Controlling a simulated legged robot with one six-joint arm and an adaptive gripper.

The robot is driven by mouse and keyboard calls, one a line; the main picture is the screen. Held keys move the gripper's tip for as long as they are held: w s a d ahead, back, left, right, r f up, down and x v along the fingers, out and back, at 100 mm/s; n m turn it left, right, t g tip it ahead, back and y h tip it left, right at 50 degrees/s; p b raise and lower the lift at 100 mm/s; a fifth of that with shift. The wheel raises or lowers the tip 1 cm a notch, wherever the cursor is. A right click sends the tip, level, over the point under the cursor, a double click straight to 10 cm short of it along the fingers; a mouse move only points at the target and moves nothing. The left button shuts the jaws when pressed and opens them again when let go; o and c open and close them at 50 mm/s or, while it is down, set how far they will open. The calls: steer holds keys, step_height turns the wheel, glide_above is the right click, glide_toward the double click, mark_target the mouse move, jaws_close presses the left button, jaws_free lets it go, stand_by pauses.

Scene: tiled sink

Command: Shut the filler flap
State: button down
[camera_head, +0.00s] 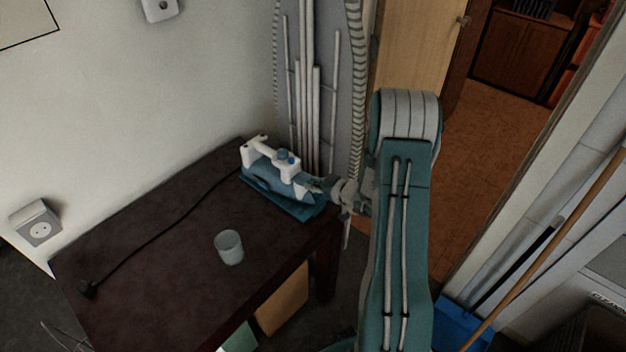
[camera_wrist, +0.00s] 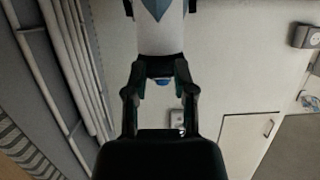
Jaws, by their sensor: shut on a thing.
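A blue and white steam iron (camera_head: 277,178) rests on a teal base (camera_head: 296,209) at the far right end of the dark table. It has a white handle and small blue parts on top. My gripper (camera_head: 318,187) is at the right end of the iron, its fingers closed in against it. In the wrist view the iron's white and blue body (camera_wrist: 160,35) lies ahead of my gripper (camera_wrist: 160,72), and a small blue part (camera_wrist: 162,82) shows between the fingers. I cannot make out the filler flap clearly or tell whether it is open.
A clear cup (camera_head: 229,247) stands on the dark table (camera_head: 165,250), left of my arm. An ironing board (camera_head: 350,60) leans upright behind the iron. A wall socket (camera_head: 37,225) is at left.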

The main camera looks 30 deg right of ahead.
steer(key=shift+f+t+y, duration=0.3)
steer(key=shift+f+t, duration=0.35)
steer(key=shift+t, duration=0.15)
steer(key=shift+s, duration=0.1)
steer(key=shift+c, duration=2.2)
jaws_free()
steer(key=shift+s+d, duration=0.1)
steer(key=shift+s, duration=0.05)
steer(key=v, duration=1.1)
steer(key=shift+s+d, duration=0.25)
